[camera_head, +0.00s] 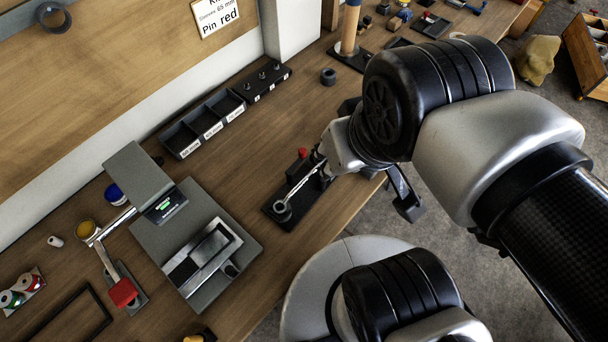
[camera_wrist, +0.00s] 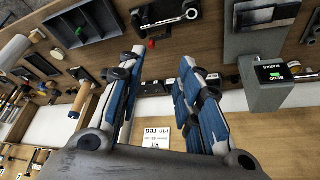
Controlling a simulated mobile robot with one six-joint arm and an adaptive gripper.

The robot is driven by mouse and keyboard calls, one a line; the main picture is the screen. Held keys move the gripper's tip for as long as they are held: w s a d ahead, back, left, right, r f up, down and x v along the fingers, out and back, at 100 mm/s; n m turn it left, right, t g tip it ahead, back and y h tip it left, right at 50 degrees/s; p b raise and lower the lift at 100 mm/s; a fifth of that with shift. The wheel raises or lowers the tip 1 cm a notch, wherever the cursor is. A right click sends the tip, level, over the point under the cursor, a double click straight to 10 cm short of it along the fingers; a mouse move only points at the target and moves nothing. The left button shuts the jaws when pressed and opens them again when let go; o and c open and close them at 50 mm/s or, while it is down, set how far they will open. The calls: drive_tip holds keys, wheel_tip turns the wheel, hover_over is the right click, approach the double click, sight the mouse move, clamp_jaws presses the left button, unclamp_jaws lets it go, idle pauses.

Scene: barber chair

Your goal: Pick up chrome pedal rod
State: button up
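A slim chrome rod (camera_head: 302,184) with a ring at one end lies on a black holder (camera_head: 279,222) near the front edge of the bench; I take it as the pedal rod. A small red part stands by it. My wrist covers its far end in the head view. In the wrist view the rod (camera_wrist: 168,21) is whole, at the top on its holder, beyond the fingertips. My gripper (camera_wrist: 159,58) is open, with nothing between its fingers and a clear gap from the rod. In the head view the gripper is mostly hidden behind my arm.
Left of the rod stands a grey device (camera_head: 165,249) with a small green-lit screen. A red-ended lever (camera_head: 123,292) and coloured cups are farther left. Black bins (camera_head: 203,123) line the wall. Bare wood surrounds the holder, and the bench edge is just right of it.

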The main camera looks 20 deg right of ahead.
drive_tip(key=shift+w+n, duration=0.4)
drive_tip(key=shift+n, duration=0.1)
drive_tip(key=c, duration=0.3)
drive_tip(key=w+f+n, duration=0.1)
drive_tip(key=w+n, duration=0.1)
drive_tip(key=n, duration=0.1)
drive_tip(key=w+f+n+g, duration=0.1)
drive_tip(key=w+n, duration=0.2)
drive_tip(key=w+f+n+g, duration=0.1)
drive_tip(key=w+n, duration=0.2)
drive_tip(key=shift+w+d+f+p, duration=0.1)
drive_tip(key=shift+d+f+p, duration=0.2)
drive_tip(key=shift+d+p, duration=0.1)
drive_tip(key=shift+c, duration=0.3)
drive_tip(key=n+g+b, duration=0.3)
drive_tip(key=n, duration=1.1)
hover_over(310, 173)
drive_tip(key=f, duration=2.5)
drive_tip(key=shift+w+d+f, duration=0.2)
drive_tip(key=shift+d+f, duration=0.05)
drive_tip(key=shift+f, duration=0.05)
drive_tip(key=shift+s+a+f+b, duration=0.15)
drive_tip(key=shift+f+b, duration=0.4)
drive_tip(key=shift+f, duration=1)
drive_tip(key=shift+s+a+f+b, duration=0.1)
drive_tip(key=shift+f+b, duration=0.4)
drive_tip(key=shift+f, duration=1)
drive_tip(key=shift+r, duration=0.1)
clamp_jaws()
